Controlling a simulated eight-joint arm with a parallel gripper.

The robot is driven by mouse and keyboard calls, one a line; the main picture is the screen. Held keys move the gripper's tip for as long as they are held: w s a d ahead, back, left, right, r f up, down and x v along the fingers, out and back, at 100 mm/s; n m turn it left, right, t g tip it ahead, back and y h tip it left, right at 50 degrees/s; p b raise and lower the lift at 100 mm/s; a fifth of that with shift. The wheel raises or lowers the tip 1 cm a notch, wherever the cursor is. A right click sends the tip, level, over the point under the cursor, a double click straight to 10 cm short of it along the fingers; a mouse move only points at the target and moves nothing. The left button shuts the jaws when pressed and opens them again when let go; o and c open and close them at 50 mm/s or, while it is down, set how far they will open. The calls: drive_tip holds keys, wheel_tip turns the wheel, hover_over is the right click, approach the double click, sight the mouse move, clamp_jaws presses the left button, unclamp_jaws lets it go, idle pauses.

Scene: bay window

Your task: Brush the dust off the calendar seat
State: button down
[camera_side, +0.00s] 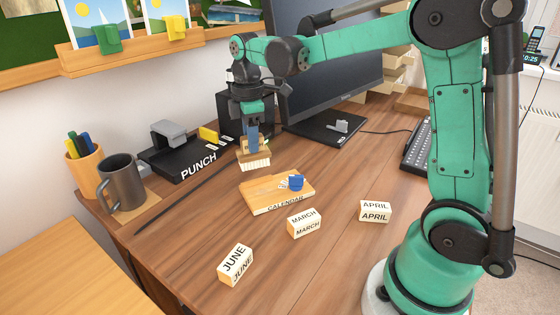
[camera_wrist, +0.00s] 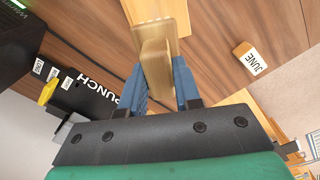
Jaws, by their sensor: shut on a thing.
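My gripper (camera_side: 253,138) is shut on a wooden-handled brush (camera_side: 254,160) with pale bristles pointing down. In the wrist view the blue fingers of my gripper (camera_wrist: 158,85) clasp the brush handle (camera_wrist: 155,62). The brush hangs just behind and above the left part of the wooden calendar base (camera_side: 268,198), seemingly apart from it. The calendar base lies on the desk with CALENDAR on its front face. A small blue thing (camera_side: 296,183) sits on its right part. Any dust on the seat is too small to tell. In the wrist view the brush covers part of the calendar.
Month blocks JUNE (camera_side: 235,264), MARCH (camera_side: 304,222) and APRIL (camera_side: 375,211) stand in front of the calendar. The black PUNCH tray (camera_side: 185,160), a grey mug (camera_side: 122,183) and a pen cup (camera_side: 84,160) are at left. The monitor stand (camera_side: 325,130) is behind.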

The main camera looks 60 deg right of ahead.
sight(251, 161)
drive_tip(key=shift+a, duration=0.1)
idle(0.5)
drive_tip(key=shift+f, duration=2.75)
drive_tip(key=shift+f, duration=1.25)
drive_tip(key=shift+s+d, duration=0.45)
drive_tip(key=shift+d, duration=0.4)
drive_tip(key=shift+s+d, duration=0.4)
drive_tip(key=shift+d, duration=0.4)
drive_tip(key=shift+w+a+f, duration=0.1)
drive_tip(key=shift+w+a, duration=0.4)
drive_tip(key=shift+a, duration=0.35)
drive_tip(key=shift+w+a+f, duration=0.1)
drive_tip(key=shift+w+a, duration=0.35)
drive_tip(key=shift+a, duration=0.4)
drive_tip(key=shift+r, duration=0.1)
